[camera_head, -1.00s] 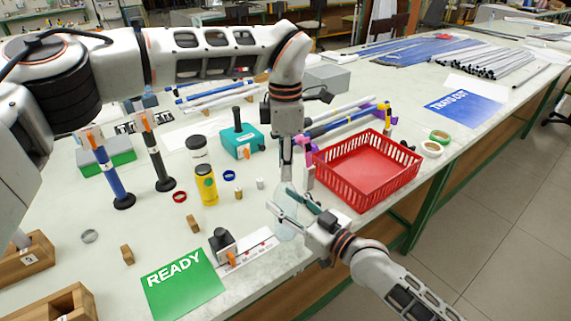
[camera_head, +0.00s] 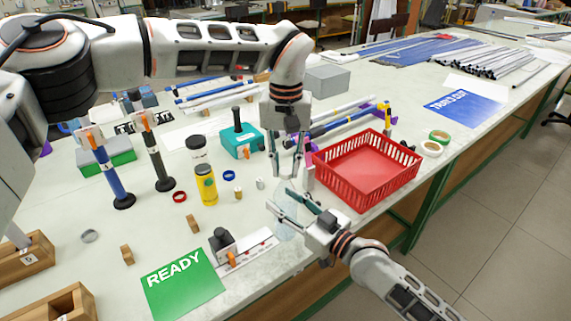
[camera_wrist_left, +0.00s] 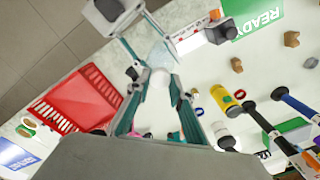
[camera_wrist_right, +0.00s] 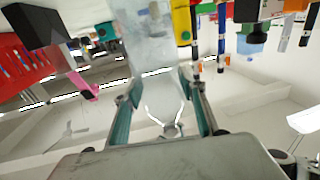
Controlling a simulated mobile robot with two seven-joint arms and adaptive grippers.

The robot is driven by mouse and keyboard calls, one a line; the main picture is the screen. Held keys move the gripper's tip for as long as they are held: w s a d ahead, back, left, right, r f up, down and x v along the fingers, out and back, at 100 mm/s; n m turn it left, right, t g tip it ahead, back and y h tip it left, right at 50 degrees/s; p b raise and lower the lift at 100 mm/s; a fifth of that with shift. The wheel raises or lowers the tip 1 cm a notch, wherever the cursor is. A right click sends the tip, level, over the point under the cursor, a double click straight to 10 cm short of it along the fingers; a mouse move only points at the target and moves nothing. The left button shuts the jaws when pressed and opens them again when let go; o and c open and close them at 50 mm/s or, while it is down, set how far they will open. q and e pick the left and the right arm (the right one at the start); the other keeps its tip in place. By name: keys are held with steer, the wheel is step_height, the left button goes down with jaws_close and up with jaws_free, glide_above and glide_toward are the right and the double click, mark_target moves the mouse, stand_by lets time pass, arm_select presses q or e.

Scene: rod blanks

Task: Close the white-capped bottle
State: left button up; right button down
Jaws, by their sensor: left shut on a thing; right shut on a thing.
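The bottle is clear and pale; it shows below my left gripper in the head view (camera_head: 287,226) and fills the upper middle of the right wrist view (camera_wrist_right: 148,45). My right gripper (camera_head: 292,205) is shut around the bottle's side near the table's front edge. My left gripper (camera_head: 287,172) points down from above, over the bottle's top. In the left wrist view a round white cap (camera_wrist_left: 160,79) sits between its fingers, in line with the bottle. Whether the cap touches the bottle's neck is hard to tell, as the fingers hide the join.
A red basket (camera_head: 329,186) stands close to the right of both grippers. A green READY mat (camera_head: 183,284) is front left. A teal block (camera_head: 242,144) stands behind.

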arm_select(q)
steer(key=shift+m, duration=0.8)
steer(key=o, duration=0.7)
steer(key=shift+c, duration=0.2)
steer(key=shift+r, duration=0.1)
steer(key=shift+r, duration=2.2)
steer(key=shift+c, duration=0.5)
